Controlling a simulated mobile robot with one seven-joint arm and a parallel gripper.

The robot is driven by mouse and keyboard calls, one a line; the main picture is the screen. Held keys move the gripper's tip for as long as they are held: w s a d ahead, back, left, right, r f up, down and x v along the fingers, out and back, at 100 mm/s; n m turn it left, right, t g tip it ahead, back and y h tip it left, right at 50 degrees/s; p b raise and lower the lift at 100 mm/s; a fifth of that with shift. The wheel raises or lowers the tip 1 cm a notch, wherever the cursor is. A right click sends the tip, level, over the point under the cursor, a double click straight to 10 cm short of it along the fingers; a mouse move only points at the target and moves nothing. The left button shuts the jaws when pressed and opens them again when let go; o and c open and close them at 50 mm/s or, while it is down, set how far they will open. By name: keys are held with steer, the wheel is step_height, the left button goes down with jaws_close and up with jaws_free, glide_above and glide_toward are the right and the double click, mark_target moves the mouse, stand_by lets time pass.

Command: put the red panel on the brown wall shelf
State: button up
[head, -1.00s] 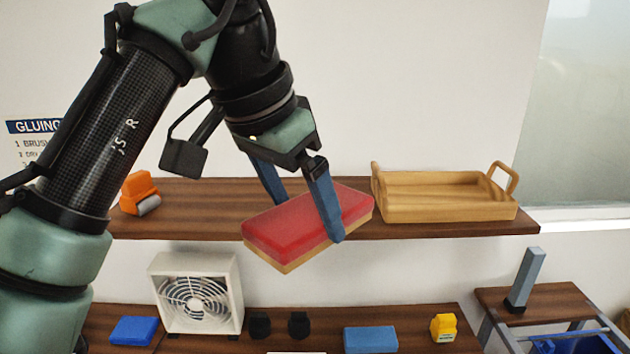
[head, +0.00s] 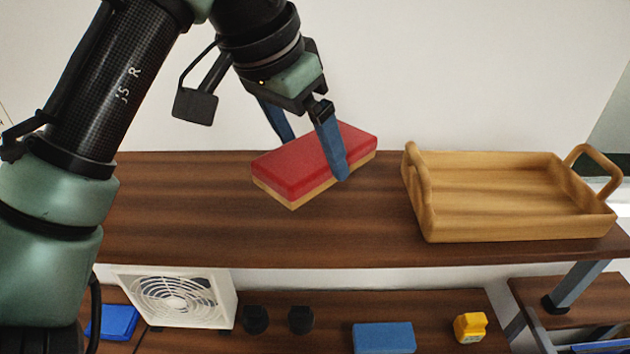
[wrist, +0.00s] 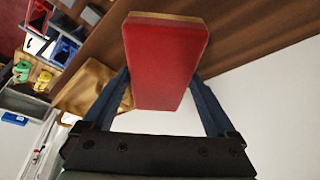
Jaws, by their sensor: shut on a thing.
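The red panel (head: 312,163) is a flat block with a red top and a tan underside. My gripper (head: 313,160) is shut on it, one blue finger on each long side. In the head view the panel appears over the brown wall shelf (head: 270,232), near its back edge; whether it touches the shelf is hard to tell. In the wrist view the panel (wrist: 165,62) lies between the two fingers (wrist: 165,95), with brown wood behind its far end.
A wooden tray with handles (head: 428,205) stands on the shelf to the right of the panel. The shelf's middle and front are clear.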

steer(key=shift+f+p, duration=0.45)
steer(key=shift+f, duration=2.95)
steer(key=o, duration=1.2)
steer(key=shift+f, duration=0.1)
steer(key=shift+c, duration=0.2)
steer(key=b+v, duration=0.1)
steer(key=v, duration=1.1)
